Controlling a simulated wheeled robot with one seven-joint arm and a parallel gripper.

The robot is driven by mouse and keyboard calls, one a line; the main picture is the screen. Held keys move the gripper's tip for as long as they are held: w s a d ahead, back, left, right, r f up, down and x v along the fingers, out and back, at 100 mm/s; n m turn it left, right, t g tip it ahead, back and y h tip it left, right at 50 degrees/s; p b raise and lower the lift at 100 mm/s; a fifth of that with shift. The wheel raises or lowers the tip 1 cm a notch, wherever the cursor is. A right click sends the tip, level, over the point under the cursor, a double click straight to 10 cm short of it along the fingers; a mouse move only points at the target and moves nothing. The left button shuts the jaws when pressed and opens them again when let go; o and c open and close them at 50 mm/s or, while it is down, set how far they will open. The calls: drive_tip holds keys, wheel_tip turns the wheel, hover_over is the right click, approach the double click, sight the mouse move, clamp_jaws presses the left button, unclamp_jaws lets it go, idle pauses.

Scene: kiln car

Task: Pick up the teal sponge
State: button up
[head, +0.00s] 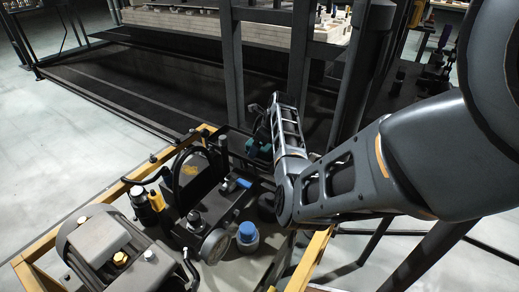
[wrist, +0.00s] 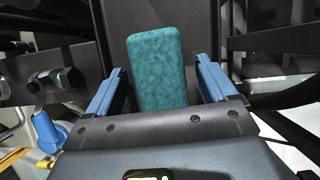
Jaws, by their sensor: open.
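The teal sponge (wrist: 157,72) stands out as a speckled, rounded block in the middle of the wrist view. My gripper (wrist: 160,64) is open, with one blue finger on each side of the sponge and a narrow gap showing at each side. The sponge's lower end is hidden behind my gripper's dark body. I cannot tell how deep it lies between the fingers. In the head view a small teal patch, likely the sponge (head: 252,147), shows beside the end of my arm, mostly hidden.
Dark upright posts (head: 232,65) rise close behind my gripper. The pale floor (head: 60,150) at the left is clear.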

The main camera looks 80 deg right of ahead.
drive_tip(key=shift+f, duration=0.2)
idle(0.3)
drive_tip(key=c, duration=1.1)
